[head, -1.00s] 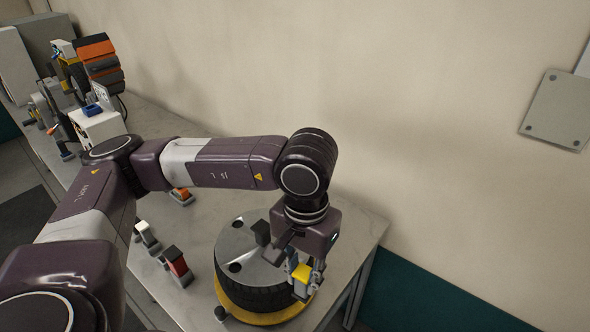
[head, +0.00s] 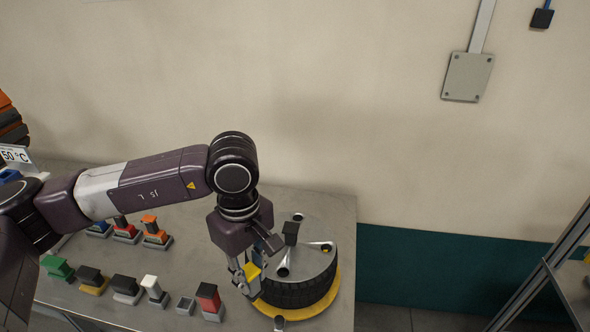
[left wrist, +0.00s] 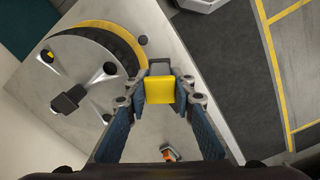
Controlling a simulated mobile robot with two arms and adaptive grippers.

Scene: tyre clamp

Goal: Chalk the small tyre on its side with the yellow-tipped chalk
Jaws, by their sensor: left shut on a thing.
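The small tyre (head: 302,292) lies flat with its metal wheel face up, on a yellow round base (head: 333,302), near the table's right end. A dark clamp knob (head: 291,232) stands at its centre. My left gripper (head: 247,276) is shut on the yellow-tipped chalk (head: 253,271), left of the tyre in the head view. In the left wrist view the chalk's yellow block (left wrist: 159,90) sits between the fingertips, and the tyre (left wrist: 118,43) is up and left of it. The chalk looks close to the tyre's side; I cannot tell whether they touch. My right gripper is not in view.
Several coloured blocks in small holders stand to the left, among them a red one (head: 208,297), a white one (head: 151,287) and a green one (head: 57,266). The table (head: 342,210) ends just right of the tyre.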

